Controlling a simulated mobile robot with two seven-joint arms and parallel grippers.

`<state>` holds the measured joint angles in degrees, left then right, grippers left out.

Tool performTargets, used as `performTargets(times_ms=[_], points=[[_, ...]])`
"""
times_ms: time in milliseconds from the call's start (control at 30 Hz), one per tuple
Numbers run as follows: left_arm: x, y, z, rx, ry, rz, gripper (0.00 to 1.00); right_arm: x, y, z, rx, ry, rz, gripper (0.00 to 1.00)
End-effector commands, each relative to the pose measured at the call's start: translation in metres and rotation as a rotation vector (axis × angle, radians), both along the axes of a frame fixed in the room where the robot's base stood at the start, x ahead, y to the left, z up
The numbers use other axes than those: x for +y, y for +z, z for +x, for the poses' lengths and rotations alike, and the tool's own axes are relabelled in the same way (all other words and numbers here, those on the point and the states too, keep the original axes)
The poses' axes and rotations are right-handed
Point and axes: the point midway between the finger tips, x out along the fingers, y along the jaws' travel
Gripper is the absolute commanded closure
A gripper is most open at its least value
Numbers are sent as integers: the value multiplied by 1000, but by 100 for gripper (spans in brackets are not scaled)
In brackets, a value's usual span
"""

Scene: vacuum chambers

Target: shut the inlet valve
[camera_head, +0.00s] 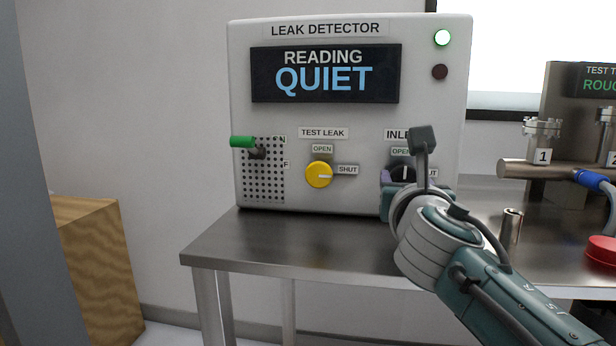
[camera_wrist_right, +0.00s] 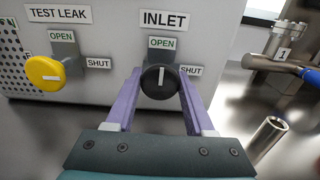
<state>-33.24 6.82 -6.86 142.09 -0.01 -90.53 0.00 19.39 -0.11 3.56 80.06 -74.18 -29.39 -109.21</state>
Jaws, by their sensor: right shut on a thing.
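The inlet valve is a black round knob (camera_head: 403,172) under the INLET label on the leak detector's front; the right wrist view shows it too (camera_wrist_right: 160,81). Its white line is nearly upright, pointing towards the OPEN label (camera_wrist_right: 161,43); the SHUT label (camera_wrist_right: 191,70) is to its right. My right gripper (camera_wrist_right: 158,88) has its two purple fingers on either side of the knob and is shut on it. In the head view, my right gripper (camera_head: 404,180) and wrist hide part of the knob and its labels. My left gripper is not in view.
The leak detector (camera_head: 215,180) stands on a steel table (camera_head: 290,245) and its display reads QUIET. A yellow test leak knob (camera_head: 318,174) points to SHUT. A green-tipped lever (camera_head: 243,142) is at left. A metal tube (camera_head: 511,226) and red object (camera_head: 602,249) are at right.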

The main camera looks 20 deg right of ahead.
Motion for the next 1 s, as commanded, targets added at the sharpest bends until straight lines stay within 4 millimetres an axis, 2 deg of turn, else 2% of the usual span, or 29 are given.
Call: performTargets(times_ms=[367,1000], points=[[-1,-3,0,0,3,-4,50,0,0,0,-82,1,132,100],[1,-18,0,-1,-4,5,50,2,0,1,-394,1,641,100]])
